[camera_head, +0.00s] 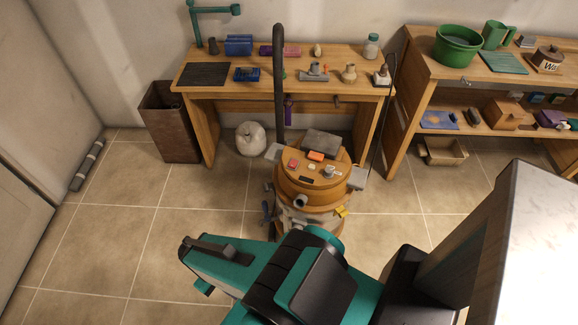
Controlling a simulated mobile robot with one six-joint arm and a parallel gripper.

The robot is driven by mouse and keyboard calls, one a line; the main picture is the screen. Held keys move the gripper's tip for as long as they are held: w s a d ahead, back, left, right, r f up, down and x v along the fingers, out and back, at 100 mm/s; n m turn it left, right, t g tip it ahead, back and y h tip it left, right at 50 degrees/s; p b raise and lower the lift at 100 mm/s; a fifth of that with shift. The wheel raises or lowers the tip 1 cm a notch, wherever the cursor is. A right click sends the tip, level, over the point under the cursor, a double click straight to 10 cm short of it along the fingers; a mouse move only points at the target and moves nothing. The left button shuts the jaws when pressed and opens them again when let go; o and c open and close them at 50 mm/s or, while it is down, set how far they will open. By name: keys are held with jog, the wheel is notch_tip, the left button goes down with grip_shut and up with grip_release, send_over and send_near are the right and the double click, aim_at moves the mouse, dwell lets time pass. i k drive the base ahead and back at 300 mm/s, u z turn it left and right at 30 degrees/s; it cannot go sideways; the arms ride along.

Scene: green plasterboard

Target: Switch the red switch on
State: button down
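An orange-brown drum vacuum (312,190) stands on the floor in front of the workbench. On its top panel is a small red switch (292,164), left of an orange piece (316,156) and above a dark rectangular plate (307,180). The switch is too small here to tell which way it is set. My gripper (196,264), teal and black, is at the lower left end of my arm, nearer the camera than the vacuum and apart from the switch. Its fingers are seen from above, and their opening is not clear.
A black hose (279,85) rises from the vacuum. A wooden workbench (285,89) with tools stands behind, with a brown bin (170,122) at its left. Wooden shelves (480,75) stand at right. Tiled floor (150,225) is free at left.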

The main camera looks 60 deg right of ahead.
aim_at(294, 164)
jog(key=k, duration=1.15)
jog(key=z, duration=0.2)
jog(key=i, duration=0.55)
jog(key=u, duration=0.15)
